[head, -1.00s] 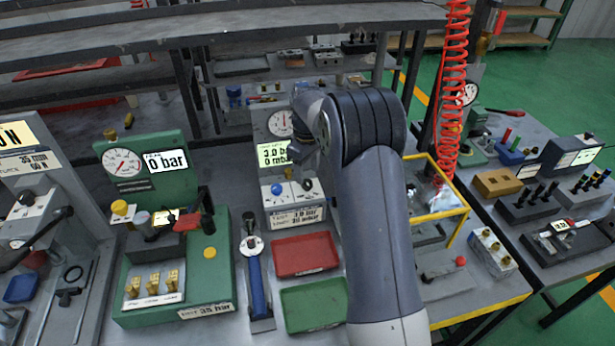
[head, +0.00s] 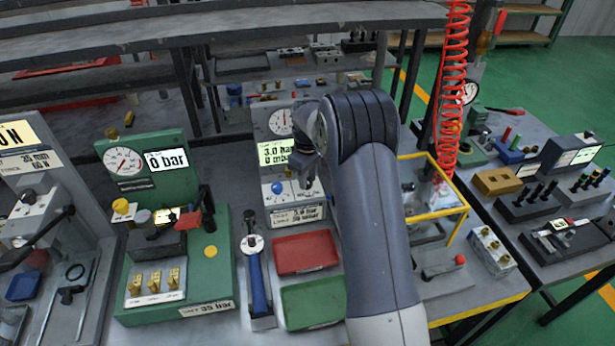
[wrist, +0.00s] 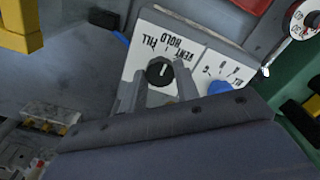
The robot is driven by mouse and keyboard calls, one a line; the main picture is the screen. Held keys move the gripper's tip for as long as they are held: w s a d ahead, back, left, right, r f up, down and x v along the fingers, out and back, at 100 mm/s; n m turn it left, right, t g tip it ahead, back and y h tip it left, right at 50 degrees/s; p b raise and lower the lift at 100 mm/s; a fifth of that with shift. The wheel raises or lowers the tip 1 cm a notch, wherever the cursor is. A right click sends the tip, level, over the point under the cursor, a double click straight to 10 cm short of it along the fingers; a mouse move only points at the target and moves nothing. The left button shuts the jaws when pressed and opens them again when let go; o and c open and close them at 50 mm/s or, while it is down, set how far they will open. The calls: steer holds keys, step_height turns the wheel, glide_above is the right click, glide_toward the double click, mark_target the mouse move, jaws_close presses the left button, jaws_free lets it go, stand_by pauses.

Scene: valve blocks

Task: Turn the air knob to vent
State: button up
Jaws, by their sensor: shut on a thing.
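The air knob (wrist: 160,71) is a round black knob with a white mark, on a white plate (wrist: 146,46) lettered VENT, HOLD and FILL, upside down in the wrist view. My gripper (wrist: 154,77) has its two grey fingers either side of the knob and is shut on it. I cannot tell for sure which word the mark points to. In the head view my gripper (head: 308,184) is at the right of the test panel and hides the knob. The panel display (head: 274,153) reads 3.0 bar and 0 mbar.
A blue knob (head: 277,188) sits left of my gripper on the same panel; it also shows in the wrist view (wrist: 220,88). A red tray (head: 305,252) and a green tray (head: 314,303) lie in front. A yellow frame (head: 436,213) stands to the right.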

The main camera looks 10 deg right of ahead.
steer(key=shift+c, duration=1.3)
steer(key=shift+m, duration=0.4)
steer(key=m, duration=0.3)
steer(key=shift+m, duration=0.3)
steer(key=m, duration=0.4)
steer(key=shift+m+b, duration=0.3)
steer(key=shift+b, duration=0.1)
steer(key=o, duration=1)
step_height(320, 180, up, 11)
steer(key=shift+f+b, duration=0.1)
steer(key=shift+b, duration=0.45)
